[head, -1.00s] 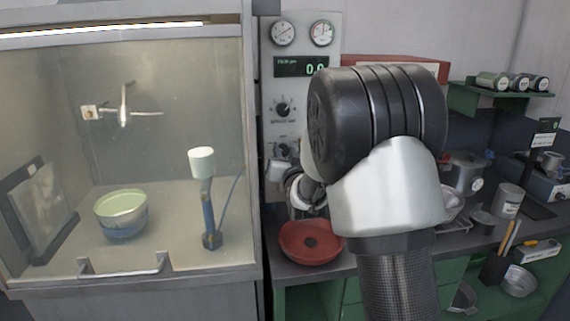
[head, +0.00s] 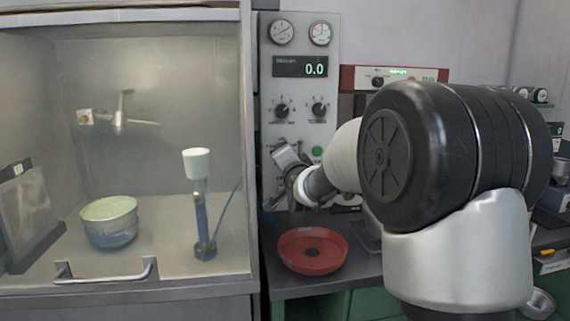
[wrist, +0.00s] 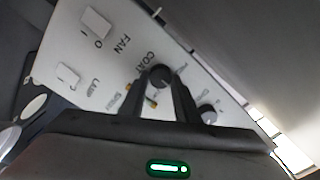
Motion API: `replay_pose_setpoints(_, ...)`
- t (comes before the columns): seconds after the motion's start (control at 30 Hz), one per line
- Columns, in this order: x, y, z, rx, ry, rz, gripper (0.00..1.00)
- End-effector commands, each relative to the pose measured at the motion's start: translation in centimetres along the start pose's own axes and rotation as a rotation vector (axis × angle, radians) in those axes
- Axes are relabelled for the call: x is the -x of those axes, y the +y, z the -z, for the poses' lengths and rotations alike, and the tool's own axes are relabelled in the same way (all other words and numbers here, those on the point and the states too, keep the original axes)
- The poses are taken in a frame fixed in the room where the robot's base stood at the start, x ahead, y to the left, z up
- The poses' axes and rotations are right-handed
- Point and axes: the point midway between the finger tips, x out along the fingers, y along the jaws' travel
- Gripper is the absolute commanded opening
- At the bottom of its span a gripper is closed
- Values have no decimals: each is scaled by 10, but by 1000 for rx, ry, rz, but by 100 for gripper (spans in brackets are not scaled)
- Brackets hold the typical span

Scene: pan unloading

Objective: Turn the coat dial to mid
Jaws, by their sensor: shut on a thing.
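The coat dial (wrist: 160,76) is a small dark round knob on a pale panel, beside the label COAT in the wrist view. My gripper (wrist: 161,90) is shut on it, with one dark finger on each side. The dial's pointer and setting marks cannot be made out. In the head view my gripper (head: 284,165) is at the lower part of the grey control panel (head: 330,100). The dial is hidden there behind my gripper and wrist.
The wrist view shows a FAN switch (wrist: 95,22), a LAMP switch (wrist: 68,73) and another knob (wrist: 208,114) close by. A red pan (head: 313,262) lies on the bench below. A glass-fronted cabinet (head: 150,292) stands left. Two black knobs sit above my gripper.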

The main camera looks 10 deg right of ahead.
Motion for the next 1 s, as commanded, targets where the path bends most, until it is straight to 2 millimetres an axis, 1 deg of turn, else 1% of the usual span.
replay_pose_setpoints(0.2,0,0,0,-42,0,1,6)
replay_pose_setpoints(0.63,0,-1,0,-48,0,1,6)
replay_pose_setpoints(0.67,0,-1,0,-47,0,1,34)
replay_pose_setpoints(0.73,0,0,0,-47,0,1,45)
replay_pose_setpoints(0.77,0,0,0,-47,0,1,47)
replay_pose_setpoints(1.0,0,0,0,-47,0,0,47)
